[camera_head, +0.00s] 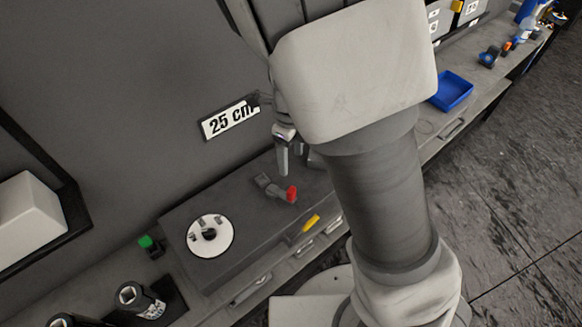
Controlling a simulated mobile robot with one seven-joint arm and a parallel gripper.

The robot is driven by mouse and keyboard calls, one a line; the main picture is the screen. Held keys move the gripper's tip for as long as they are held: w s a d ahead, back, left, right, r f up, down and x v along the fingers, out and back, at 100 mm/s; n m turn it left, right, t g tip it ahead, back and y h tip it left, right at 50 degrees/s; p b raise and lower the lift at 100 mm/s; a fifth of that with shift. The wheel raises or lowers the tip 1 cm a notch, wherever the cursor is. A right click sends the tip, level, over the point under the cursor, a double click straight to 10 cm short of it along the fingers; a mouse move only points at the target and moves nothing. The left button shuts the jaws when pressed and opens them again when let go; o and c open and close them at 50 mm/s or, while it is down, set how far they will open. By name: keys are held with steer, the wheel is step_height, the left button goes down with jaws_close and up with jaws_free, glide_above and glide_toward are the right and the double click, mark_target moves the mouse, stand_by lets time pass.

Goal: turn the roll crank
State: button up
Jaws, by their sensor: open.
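A grey crank with a red handle (291,194) lies or is mounted on the dark grey worktop; it is the likely roll crank. My gripper (297,168) is open and hangs just above and behind the crank, apart from it as far as I can see. One finger shows clearly, and the other is partly hidden by my arm. Nothing shows between the fingers.
A white disc (210,236) with a black centre sits left of the crank. A yellow object (312,223) is at the worktop's front edge.

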step_height(320, 180, up, 3)
steer(key=shift+f, duration=0.2)
stand_by(1.5)
steer(key=s+d+r+n+t+b, duration=0.2)
steer(key=s+d+r+n, duration=0.4)
steer(key=n, duration=0.6)
steer(key=s+d+r+n+t+b, duration=0.3)
steer(key=s+d+r+n, duration=0.3)
steer(key=n, duration=0.6)
steer(key=shift+s+d+r+n+t+b, duration=0.15)
steer(key=shift+s+r+n+t+b, duration=0.15)
steer(key=shift+s+b, duration=0.55)
